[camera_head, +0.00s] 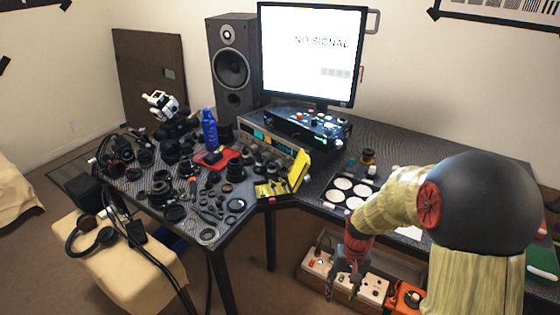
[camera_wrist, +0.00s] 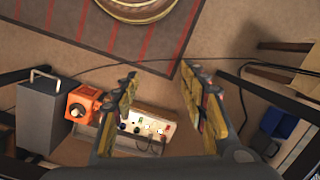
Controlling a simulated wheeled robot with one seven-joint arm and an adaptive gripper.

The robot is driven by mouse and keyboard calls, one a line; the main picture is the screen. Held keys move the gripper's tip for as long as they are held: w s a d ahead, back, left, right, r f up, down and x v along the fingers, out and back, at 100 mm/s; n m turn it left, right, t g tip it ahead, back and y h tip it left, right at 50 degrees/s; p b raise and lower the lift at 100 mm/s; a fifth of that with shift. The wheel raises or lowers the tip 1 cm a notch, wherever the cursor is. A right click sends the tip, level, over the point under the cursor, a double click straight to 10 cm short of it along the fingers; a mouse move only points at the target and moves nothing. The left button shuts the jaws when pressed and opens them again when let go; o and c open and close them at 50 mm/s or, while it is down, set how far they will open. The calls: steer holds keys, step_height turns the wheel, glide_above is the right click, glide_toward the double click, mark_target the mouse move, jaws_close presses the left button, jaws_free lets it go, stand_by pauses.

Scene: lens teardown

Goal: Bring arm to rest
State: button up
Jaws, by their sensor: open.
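My gripper (camera_head: 342,280) hangs low in front of the right-hand part of the desk in the head view, pointing down. In the wrist view my gripper (camera_wrist: 160,95) has its two fingers spread apart with nothing between them. My arm comes in from the right of the head view and bends down to it. The gripper is apart from the lens parts on the desk.
The desk (camera_head: 262,207) holds many lens parts, a blue bottle (camera_head: 209,130), a yellow case (camera_head: 297,172), a monitor (camera_head: 310,55) and a speaker (camera_head: 233,65). A cloth-covered stool (camera_head: 130,270) stands front left. An orange box (camera_head: 406,298) sits low, right of my gripper.

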steer(key=s+r+t+p, duration=0.1)
steer(key=s+r, duration=0.4)
steer(key=r, duration=0.5)
steer(key=s+r+n+t+p, duration=0.1)
steer(key=s+r+t, duration=0.3)
steer(key=r, duration=0.7)
steer(key=s+r+t+h+p, duration=0.1)
steer(key=s+r+t, duration=0.1)
steer(key=s+r, duration=0.4)
step_height(320, 180, up, 5)
steer(key=shift+s+d+f, duration=0.15)
steer(key=shift+s+d, duration=0.05)
steer(key=shift+d, duration=0.15)
steer(key=shift+c, duration=0.6)
